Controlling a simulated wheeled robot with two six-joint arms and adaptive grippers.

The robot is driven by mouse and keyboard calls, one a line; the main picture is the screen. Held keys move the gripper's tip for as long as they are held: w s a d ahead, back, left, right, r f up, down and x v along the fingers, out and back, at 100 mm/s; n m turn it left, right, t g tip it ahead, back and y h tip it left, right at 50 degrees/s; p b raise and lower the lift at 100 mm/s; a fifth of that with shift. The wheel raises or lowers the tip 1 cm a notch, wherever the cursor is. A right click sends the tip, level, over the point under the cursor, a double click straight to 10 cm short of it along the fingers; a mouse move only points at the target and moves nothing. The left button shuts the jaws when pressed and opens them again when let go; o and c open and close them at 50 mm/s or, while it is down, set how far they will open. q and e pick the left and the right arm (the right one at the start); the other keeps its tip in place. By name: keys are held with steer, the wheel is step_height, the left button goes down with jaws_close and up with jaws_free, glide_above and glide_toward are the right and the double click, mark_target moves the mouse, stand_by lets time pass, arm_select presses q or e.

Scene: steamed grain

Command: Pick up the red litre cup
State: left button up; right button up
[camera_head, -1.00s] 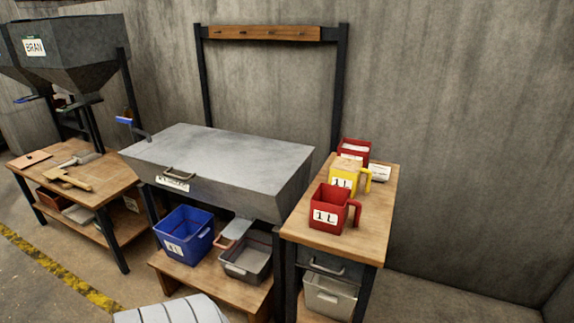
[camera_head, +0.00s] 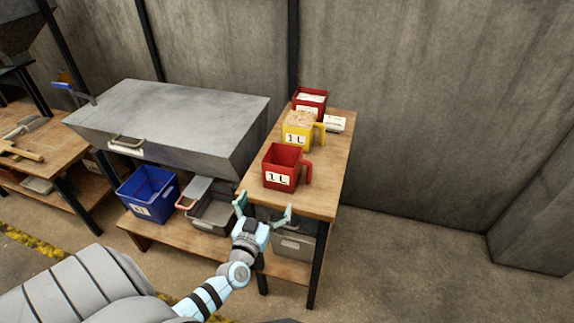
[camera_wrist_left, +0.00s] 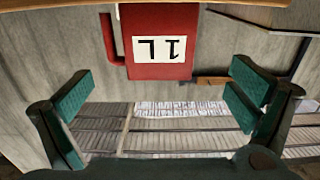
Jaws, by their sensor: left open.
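The red litre cup (camera_head: 283,167) stands upright at the front of the narrow wooden table, its "1 L" label facing me and its handle to the right. In the left wrist view the red cup (camera_wrist_left: 158,70) appears upside down, beyond the fingertips, with its label showing and its handle at the left. My left gripper (camera_head: 264,208) is open and empty at the table's front edge, just in front of the cup and apart from it. In the left wrist view the two green fingers (camera_wrist_left: 160,97) are spread wide with nothing between them. My right gripper is not in view.
A yellow 1 L cup (camera_head: 298,134) and another red container (camera_head: 310,100) stand behind on the wooden table (camera_head: 318,197). A large grey metal bin (camera_head: 180,115) is close on the left. A blue tub (camera_head: 148,192) and grey tray (camera_head: 213,212) sit lower on a bench.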

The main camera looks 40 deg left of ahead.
mark_target(281, 171)
arm_select(q)
steer(key=b+x, duration=0.1)
steer(key=x, duration=0.3)
steer(key=b+x, duration=0.2)
steer(key=x, duration=0.2)
steer(key=b+x, duration=0.2)
steer(key=x, duration=0.3)
steer(key=shift+w+d+f, duration=0.1)
steer(key=shift+d+f, duration=0.05)
steer(key=shift+f, duration=0.2)
steer(key=shift+w, duration=0.15)
steer(key=shift+r, duration=0.15)
steer(key=c, duration=1.1)
